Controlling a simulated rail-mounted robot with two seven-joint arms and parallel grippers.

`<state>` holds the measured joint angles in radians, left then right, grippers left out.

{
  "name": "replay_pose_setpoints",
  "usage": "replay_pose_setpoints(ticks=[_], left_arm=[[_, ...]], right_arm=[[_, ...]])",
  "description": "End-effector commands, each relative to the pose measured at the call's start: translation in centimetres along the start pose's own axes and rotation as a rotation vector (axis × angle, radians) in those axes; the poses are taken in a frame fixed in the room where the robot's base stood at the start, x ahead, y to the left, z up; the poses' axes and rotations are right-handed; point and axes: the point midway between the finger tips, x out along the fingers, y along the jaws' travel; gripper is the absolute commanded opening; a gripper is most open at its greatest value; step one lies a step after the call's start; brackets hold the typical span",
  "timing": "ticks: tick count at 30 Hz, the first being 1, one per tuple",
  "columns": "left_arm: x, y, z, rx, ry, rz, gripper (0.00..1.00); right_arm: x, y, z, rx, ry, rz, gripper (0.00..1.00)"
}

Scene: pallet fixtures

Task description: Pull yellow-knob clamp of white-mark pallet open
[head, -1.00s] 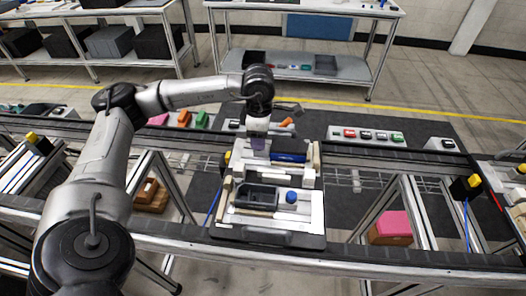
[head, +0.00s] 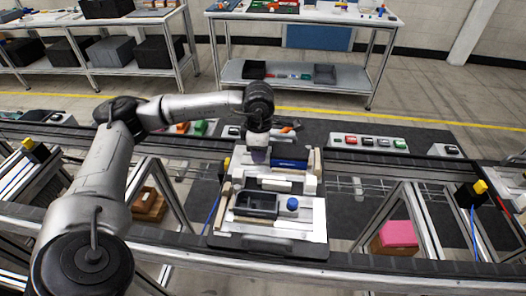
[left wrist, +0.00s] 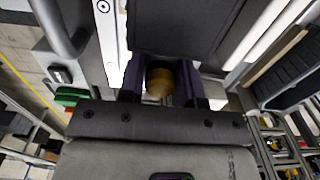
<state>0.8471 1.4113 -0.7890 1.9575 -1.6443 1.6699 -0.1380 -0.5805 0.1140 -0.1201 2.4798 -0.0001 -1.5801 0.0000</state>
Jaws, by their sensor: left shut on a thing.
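The pallet (head: 222,241) sits on the rail line in the middle of the head view. It carries a dark tray (head: 256,205), a blue knob (head: 292,204), a blue bar (head: 290,164) and pale blocks. My left gripper (head: 258,155) is at the pallet's far left corner, pointing down. In the left wrist view the yellow knob (left wrist: 158,82) sits between the two dark fingers of this gripper (left wrist: 160,88), which is shut on it. In the head view the gripper hides the knob and its clamp. I cannot make out the white mark. My right gripper is out of view.
A button panel (head: 368,141) stands behind the rail, right of the pallet. Another yellow-topped black post (head: 474,192) is at the right. A pink block (head: 396,236) lies low at the right. The rail right of the pallet is clear.

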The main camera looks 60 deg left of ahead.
Motion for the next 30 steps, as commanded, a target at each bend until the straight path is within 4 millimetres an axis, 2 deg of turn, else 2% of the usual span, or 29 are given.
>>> replay_pose_setpoints(ticks=[11, 30], left_arm=[[0.0, 0.0, -0.1, 0.000, 0.000, 0.000, 0.11], [0.1, 0.0, -2.3, -0.001, 0.003, 0.001, 0.11]], right_arm=[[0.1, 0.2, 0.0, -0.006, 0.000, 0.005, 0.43], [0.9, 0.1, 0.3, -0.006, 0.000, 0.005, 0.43]])
